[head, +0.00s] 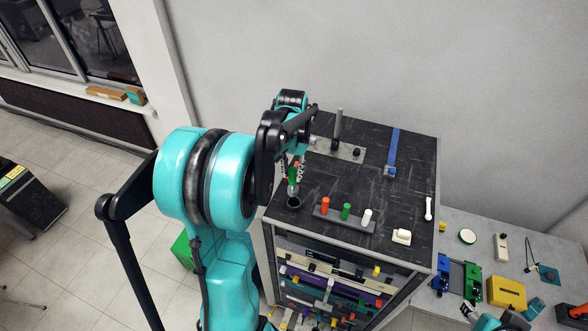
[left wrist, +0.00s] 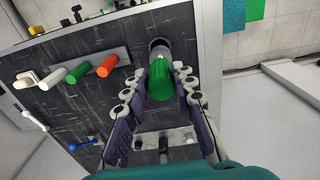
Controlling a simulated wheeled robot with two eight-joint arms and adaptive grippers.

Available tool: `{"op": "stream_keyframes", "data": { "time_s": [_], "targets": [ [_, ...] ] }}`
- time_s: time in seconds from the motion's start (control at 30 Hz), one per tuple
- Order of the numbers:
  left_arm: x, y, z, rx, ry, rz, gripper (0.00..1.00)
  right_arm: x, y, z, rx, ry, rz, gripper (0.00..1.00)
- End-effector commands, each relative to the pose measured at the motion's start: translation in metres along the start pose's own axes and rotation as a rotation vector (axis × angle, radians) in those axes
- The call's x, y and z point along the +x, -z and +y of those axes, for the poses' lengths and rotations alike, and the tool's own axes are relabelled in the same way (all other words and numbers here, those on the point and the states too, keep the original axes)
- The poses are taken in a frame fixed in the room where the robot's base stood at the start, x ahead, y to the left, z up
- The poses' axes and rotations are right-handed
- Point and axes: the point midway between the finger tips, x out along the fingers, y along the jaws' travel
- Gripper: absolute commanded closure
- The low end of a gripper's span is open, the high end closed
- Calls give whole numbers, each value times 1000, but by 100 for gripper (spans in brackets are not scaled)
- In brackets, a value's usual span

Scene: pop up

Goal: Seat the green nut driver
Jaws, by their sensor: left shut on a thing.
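The green nut driver (head: 292,174) is in my left gripper (head: 297,167), close above a dark round holder (head: 294,203) on the black cabinet top. In the left wrist view the green handle (left wrist: 187,80) sits between the two finger pads of my left gripper (left wrist: 168,92), which is shut on it. The grey holder (left wrist: 159,47) shows just beyond the handle. The driver's lower end is hidden by the handle there, so I cannot tell whether it is inside the holder. Teal and black parts at the lower right edge look like my right arm; its fingers are unclear.
A grey rack (head: 334,220) with orange, green and white pegs stands right of the holder. A grey plate with an upright post (head: 338,130), a blue bar (head: 393,150) and a white block (head: 402,236) are also on top. A cluttered bench (head: 450,300) adjoins at right.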

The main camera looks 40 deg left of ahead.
Motion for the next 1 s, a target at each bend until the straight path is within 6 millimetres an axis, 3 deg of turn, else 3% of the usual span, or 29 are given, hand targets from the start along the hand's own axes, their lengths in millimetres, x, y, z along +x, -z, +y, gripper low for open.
{"op": "stream_keyframes", "data": {
  "time_s": [0.17, 0.7, 1.0],
  "targets": [
    [1, -3, 0, 0, 0, 0, 100, 4, -2, 0, 0, 0, 0, 56],
    [46, -2, 0, 1, 0, 0, 100, 35, -25, 0, 0, 0, 0, 56],
    [44, -3, 0, 1, 0, 0, 100, 35, -25, 0, 0, 0, 0, 56]
  ]
}}
